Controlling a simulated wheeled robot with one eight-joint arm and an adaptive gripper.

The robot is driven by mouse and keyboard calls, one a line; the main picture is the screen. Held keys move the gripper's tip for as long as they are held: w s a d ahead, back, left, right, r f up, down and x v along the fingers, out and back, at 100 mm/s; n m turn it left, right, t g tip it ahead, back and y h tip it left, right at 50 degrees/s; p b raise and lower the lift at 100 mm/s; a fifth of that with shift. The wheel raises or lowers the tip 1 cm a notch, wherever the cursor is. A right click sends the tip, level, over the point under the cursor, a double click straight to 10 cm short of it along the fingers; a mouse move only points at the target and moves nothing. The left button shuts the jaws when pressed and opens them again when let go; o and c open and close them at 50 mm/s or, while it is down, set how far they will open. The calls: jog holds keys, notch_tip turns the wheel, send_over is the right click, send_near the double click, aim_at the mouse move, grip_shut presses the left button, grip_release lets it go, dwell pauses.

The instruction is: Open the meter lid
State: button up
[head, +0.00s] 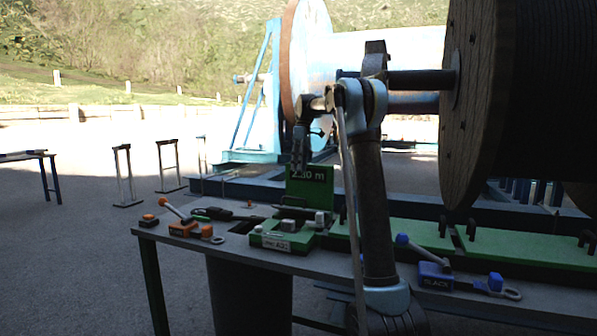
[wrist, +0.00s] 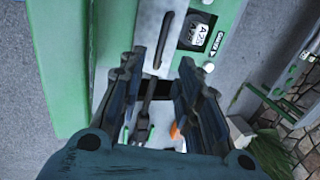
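My gripper (head: 300,170) points down over the meter, in front of the display. In the wrist view its two dark fingers (wrist: 158,75) are spread apart with nothing gripped between them.
Orange-handled tools (head: 183,228) lie left of the meter on the table (head: 225,252). A blue clamp-like tool (head: 436,274) lies to the right beside green plates (head: 520,254). A large cable reel (head: 470,100) stands behind at right. Open pavement lies to the left.

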jog(key=shift+s+a, duration=0.1)
jog(key=shift+s, duration=0.05)
jog(key=c, duration=0.7)
jog(key=s+a+n+t, duration=0.1)
jog(key=s+n, duration=0.1)
jog(key=s+a+n+t+h, duration=0.1)
jog(key=s+n, duration=0.1)
jog(key=n, duration=0.1)
jog(key=s+a+f+n+t, duration=0.1)
jog(key=s+n, duration=0.1)
jog(key=n, duration=0.1)
jog(key=shift+s+a+h, duration=0.4)
grip_shut()
jog(key=s+a+f+n+t, duration=0.2)
jog(key=s+n+t, duration=0.1)
jog(key=s+n, duration=0.5)
jog(key=shift+w+d+f+n+t+h, duration=0.15)
jog(key=shift+w+d+f+n, duration=0.25)
jog(key=shift+w+f, duration=0.95)
jog(key=shift+w+d+f+n+t+h, duration=0.1)
jog(key=shift+w+d+f+n+h, duration=0.3)
jog(key=shift+w+f, duration=0.9)
jog(key=shift+w+d+f+n+t+y, duration=0.15)
jog(key=shift+w+d+f, duration=0.55)
jog(key=shift+f, duration=1.15)
